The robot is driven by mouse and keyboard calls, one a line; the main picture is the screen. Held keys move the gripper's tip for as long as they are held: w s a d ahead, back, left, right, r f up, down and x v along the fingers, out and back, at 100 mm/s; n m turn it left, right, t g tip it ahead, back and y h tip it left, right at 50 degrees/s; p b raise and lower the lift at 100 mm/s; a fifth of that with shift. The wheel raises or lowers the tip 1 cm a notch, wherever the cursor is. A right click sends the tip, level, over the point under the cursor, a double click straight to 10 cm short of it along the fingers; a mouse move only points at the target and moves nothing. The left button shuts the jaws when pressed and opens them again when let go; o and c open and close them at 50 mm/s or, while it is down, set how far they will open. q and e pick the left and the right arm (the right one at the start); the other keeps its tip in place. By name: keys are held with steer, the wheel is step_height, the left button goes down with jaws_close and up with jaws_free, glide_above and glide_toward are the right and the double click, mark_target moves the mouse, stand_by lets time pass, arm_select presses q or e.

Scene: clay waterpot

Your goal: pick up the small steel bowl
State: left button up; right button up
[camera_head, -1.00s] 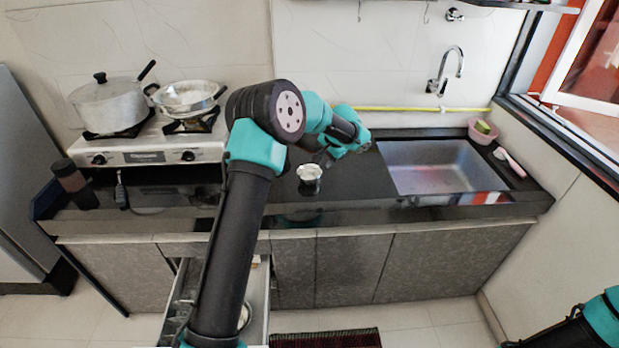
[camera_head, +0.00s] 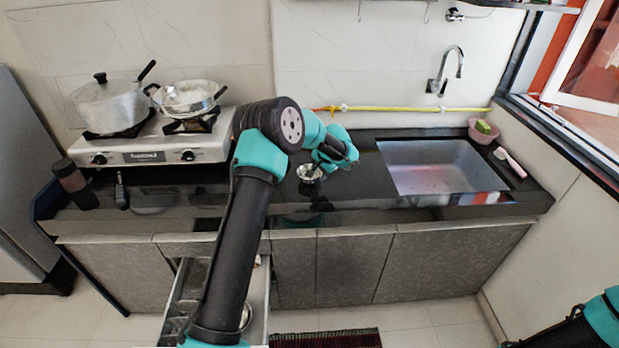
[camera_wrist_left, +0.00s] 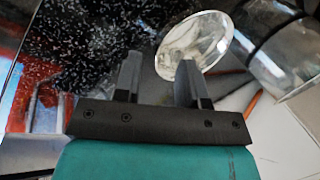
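The small steel bowl (camera_head: 310,173) sits on the black counter between the stove and the sink. It also shows in the left wrist view (camera_wrist_left: 195,40), with its round mouth beyond the fingertips. My left gripper (camera_head: 321,166) is just right of the bowl and close above it. In the left wrist view its two fingers (camera_wrist_left: 158,75) stand apart with a clear gap. One fingertip overlaps the bowl's near rim and the other is outside it. I cannot tell whether they touch. My right gripper is out of view; only part of my right arm shows at the lower right.
A gas stove (camera_head: 150,147) with a lidded pot (camera_head: 108,106) and a pan (camera_head: 187,97) stands left. The sink (camera_head: 440,168) is right. An open drawer (camera_head: 258,300) juts out below my left arm. A yellow hose (camera_head: 410,109) runs along the wall.

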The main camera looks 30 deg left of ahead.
mark_target(314, 183)
arm_select(q)
steer(key=x, duration=0.4)
steer(key=shift+a, duration=0.15)
jaws_close()
stand_by(0.5)
